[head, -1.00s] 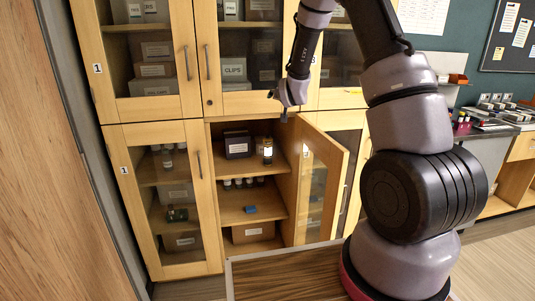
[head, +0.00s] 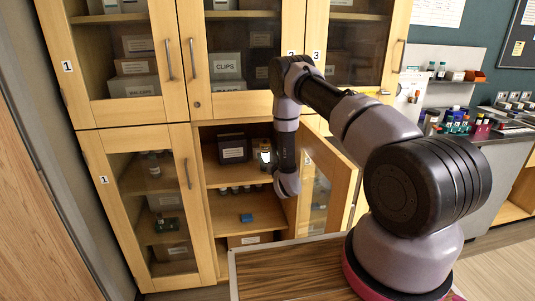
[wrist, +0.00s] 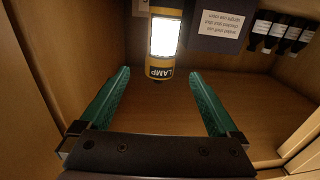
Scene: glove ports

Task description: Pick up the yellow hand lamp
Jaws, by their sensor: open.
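The yellow hand lamp (wrist: 160,72) shows in the wrist view with a bright white panel and the label LAMP. It appears on the cupboard's upper shelf in the head view (head: 264,157), partly hidden by my arm. My gripper (wrist: 159,80) is open, with its two green fingers spread to either side of the lamp's near end. The lamp lies in line with the gap between the fingertips and is not clasped. In the head view my wrist reaches into the open cupboard and the fingers cannot be made out.
A dark labelled box (head: 233,148) stands left of the lamp. Small dark bottles (wrist: 280,32) stand on the right in the wrist view. The open cupboard door (head: 333,185) is close to the right of my arm. A blue item (head: 246,218) lies on the shelf below.

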